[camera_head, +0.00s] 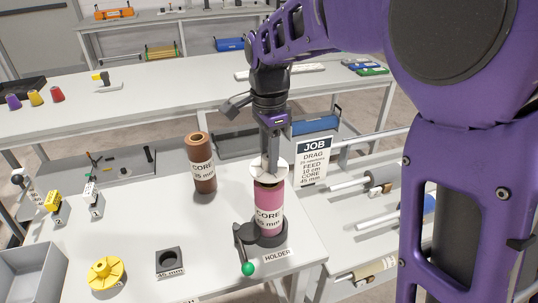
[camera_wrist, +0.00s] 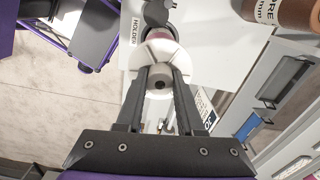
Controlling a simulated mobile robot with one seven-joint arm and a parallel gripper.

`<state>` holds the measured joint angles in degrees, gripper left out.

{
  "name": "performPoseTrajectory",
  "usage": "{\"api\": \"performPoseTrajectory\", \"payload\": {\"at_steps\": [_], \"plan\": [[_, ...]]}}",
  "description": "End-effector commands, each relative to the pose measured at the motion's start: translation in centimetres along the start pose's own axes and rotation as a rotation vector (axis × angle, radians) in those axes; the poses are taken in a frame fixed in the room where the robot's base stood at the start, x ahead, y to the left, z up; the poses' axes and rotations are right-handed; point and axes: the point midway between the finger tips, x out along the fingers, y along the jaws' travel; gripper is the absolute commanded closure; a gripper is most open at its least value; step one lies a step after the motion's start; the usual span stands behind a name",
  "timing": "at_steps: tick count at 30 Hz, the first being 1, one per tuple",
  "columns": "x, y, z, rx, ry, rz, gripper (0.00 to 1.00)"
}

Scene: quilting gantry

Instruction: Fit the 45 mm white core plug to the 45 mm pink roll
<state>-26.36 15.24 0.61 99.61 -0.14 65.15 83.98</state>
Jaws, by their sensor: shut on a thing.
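The pink roll (camera_head: 268,200), labelled core 45 mm, stands upright in the dark holder (camera_head: 268,235), which has a green-knobbed lever. The white core plug (camera_head: 258,173) is at the top of the roll. My gripper (camera_head: 270,165) points down and is shut on the plug. In the wrist view the fingertips (camera_wrist: 160,75) grip the plug's hub, and its white flange (camera_wrist: 160,50) hides most of the roll (camera_wrist: 160,35). The flange covers the roll's top; I cannot tell whether the plug is inside the bore or just above it.
A brown roll (camera_head: 201,165) stands behind and left of the pink one. A yellow plug (camera_head: 106,272), a dark 45 mm block (camera_head: 170,262) and a grey bin (camera_head: 32,270) are at the front left. A job sign (camera_head: 313,160) stands at right.

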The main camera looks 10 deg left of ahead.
Motion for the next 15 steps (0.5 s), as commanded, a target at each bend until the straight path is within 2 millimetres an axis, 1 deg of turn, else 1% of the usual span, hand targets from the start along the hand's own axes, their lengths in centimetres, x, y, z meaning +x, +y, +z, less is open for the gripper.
{"api": "performPoseTrajectory", "payload": {"at_steps": [15], "plan": [[1.4, 0.0, 0.0, 0.0, 0.0, 0.001, 1.0]]}}
